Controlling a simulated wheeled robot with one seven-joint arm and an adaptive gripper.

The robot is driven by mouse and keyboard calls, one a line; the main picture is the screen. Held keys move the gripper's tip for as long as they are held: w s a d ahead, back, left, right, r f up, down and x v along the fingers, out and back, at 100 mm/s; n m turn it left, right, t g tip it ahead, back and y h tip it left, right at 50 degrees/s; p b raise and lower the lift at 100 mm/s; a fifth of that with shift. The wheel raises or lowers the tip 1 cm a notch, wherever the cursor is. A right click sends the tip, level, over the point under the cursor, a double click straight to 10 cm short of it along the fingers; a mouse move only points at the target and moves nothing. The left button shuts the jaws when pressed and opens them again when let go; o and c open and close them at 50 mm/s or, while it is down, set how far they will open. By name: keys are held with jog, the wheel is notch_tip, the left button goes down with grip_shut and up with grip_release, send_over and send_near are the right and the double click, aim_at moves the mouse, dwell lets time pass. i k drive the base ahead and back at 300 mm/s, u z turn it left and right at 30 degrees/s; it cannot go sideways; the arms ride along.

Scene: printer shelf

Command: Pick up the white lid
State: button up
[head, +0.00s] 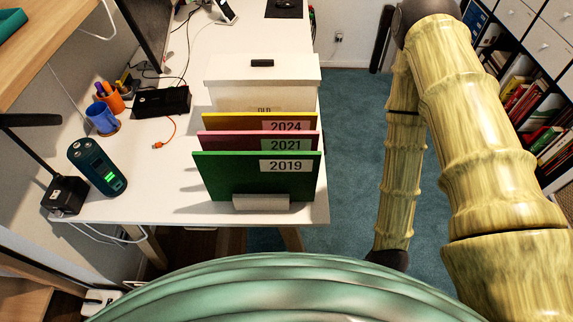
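The white lid (262,71) sits on top of a white box (263,97) on the white desk, behind a row of upright folders. It has a small dark handle (262,63) on top. The box front is partly hidden by the folders, and part of a label shows on it. My bamboo-textured arm stands at the right of the head view, apart from the desk. My gripper cannot be made out in this view.
Yellow, pink and green folders (257,178) stand in a holder at the desk's front (155,208). A dark teal device (97,166), blue cup (102,118), orange cup (110,97) and cables lie left. A bookshelf (530,110) stands right, with teal carpet between.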

aim_at(232, 70)
jog(key=z, duration=1.75)
jog(key=i, duration=2.55)
jog(key=u, duration=3.7)
jog(key=i, duration=0.5)
jog(key=u, duration=0.05)
